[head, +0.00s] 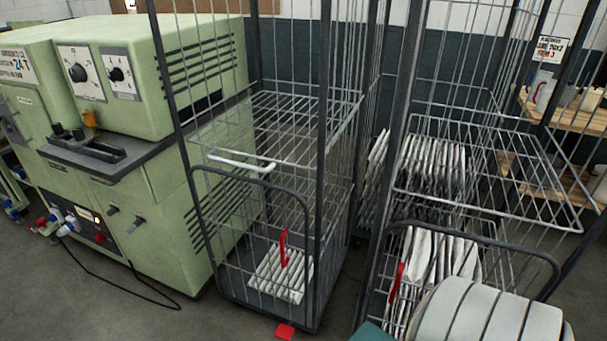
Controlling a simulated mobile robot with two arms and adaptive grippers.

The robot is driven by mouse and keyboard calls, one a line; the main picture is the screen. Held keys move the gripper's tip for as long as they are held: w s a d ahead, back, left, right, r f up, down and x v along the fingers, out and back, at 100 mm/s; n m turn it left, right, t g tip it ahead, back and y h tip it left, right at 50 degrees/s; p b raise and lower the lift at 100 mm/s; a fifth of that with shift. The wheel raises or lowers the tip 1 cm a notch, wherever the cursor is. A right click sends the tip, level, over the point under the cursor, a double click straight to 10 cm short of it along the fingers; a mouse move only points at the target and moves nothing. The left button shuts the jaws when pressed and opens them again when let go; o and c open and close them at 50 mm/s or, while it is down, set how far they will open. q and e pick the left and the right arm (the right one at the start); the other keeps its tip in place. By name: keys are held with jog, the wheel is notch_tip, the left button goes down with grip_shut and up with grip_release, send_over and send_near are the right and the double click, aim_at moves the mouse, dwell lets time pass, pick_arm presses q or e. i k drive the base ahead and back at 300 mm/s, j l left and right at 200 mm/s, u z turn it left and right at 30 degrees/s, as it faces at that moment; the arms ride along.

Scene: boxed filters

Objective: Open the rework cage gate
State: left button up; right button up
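Two wire roll cages with dark frames stand side by side. I cannot tell from any label which is the rework cage. The left cage (322,130) has a low front gate (250,183) with a rounded dark top bar, which looks shut. A red upright bar (283,247) shows at this gate, and a white handle bar (241,161) crosses above it. A small stack of white pleated filters (280,274) lies low inside. The right cage (404,100) has a similar low gate (480,237) and a red bar (396,283).
A green machine (180,190) with dials stands close against the left cage. Several white filters (432,165) fill the right cage. A red piece (285,331) lies at the left cage's front foot. A black cable crosses the floor (130,310). Wooden shelving (570,115) stands at right.

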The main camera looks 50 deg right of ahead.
aim_at(283, 263)
jog(key=z, duration=1.1)
